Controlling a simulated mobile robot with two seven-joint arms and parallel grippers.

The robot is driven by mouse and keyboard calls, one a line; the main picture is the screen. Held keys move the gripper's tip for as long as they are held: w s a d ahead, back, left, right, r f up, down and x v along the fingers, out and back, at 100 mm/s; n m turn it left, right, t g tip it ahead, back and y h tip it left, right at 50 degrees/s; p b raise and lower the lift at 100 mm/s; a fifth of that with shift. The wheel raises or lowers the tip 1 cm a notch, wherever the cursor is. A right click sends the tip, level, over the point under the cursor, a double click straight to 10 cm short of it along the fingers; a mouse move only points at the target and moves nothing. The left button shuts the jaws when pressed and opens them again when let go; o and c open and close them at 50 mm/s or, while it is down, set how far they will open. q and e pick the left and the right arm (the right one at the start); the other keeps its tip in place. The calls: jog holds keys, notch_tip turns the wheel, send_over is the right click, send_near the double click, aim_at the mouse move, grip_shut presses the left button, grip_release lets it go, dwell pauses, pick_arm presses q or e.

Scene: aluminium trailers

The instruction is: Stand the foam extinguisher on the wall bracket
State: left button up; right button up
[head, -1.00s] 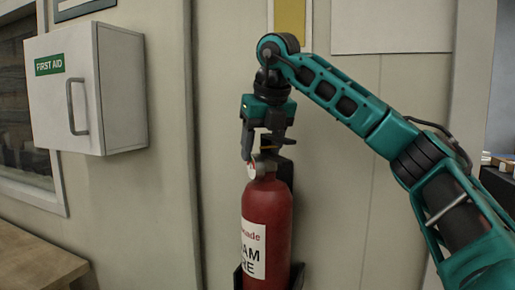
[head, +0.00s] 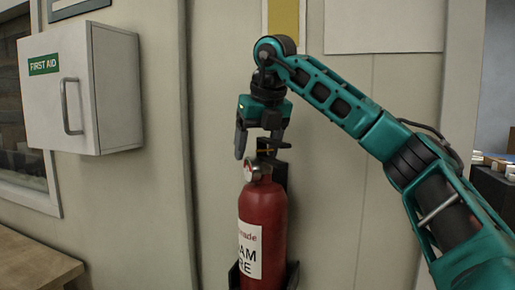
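The red foam extinguisher (head: 262,215) stands upright at the wall in the lower middle of the head view, its white label facing me and its base cut off by the frame. Its black wall bracket (head: 281,180) shows as a back plate behind it and as dark side pieces low on both sides. My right gripper (head: 260,146) points down just above the extinguisher's valve and handle. Its fingers are apart, and the handle top lies just below and between them. I cannot tell whether a finger touches it. My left gripper is not in view.
A white first aid cabinet (head: 84,88) juts from the wall at the left, beside a window. A wooden surface (head: 30,262) is at the lower left. A yellow-edged sign (head: 284,18) hangs above my gripper. The wall right of the extinguisher is bare.

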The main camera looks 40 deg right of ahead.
jog(key=shift+o, duration=1.2)
jog(key=shift+f, duration=0.2)
jog(key=shift+d+f, duration=0.1)
jog(key=shift+f, duration=0.25)
jog(key=shift+r, duration=0.5)
jog(key=v, duration=1.2)
jog(key=shift+r, duration=0.3)
